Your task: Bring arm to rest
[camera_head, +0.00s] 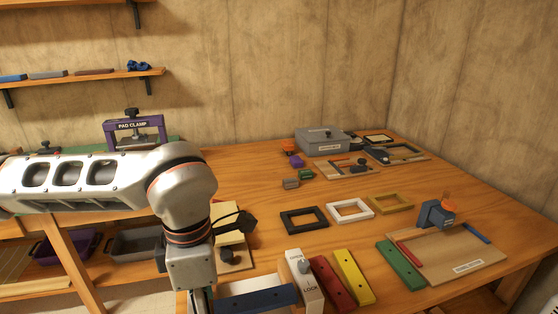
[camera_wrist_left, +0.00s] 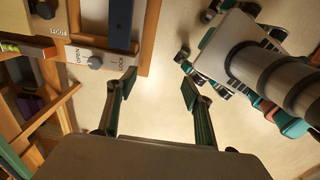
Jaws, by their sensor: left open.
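My left arm (camera_head: 95,180) comes in from the left in the head view and bends down at a white joint near the table's front edge. My left gripper is mostly cut off at the bottom of that view. In the left wrist view, my left gripper (camera_wrist_left: 158,85) has its two fingers spread apart with only pale floor showing between them, so it is open and empty. The left finger is near the wooden table edge and the OPEN/LOCK plate (camera_wrist_left: 93,60). My right gripper is in neither view.
The wooden table (camera_head: 260,180) holds a blue bar (camera_head: 258,299), an OPEN/LOCK block (camera_head: 304,281), red and yellow bars, three frames (camera_head: 349,210), a board with a green bar (camera_head: 400,265), and a grey box (camera_head: 322,140). The purple pad clamp (camera_head: 134,127) stands behind my arm.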

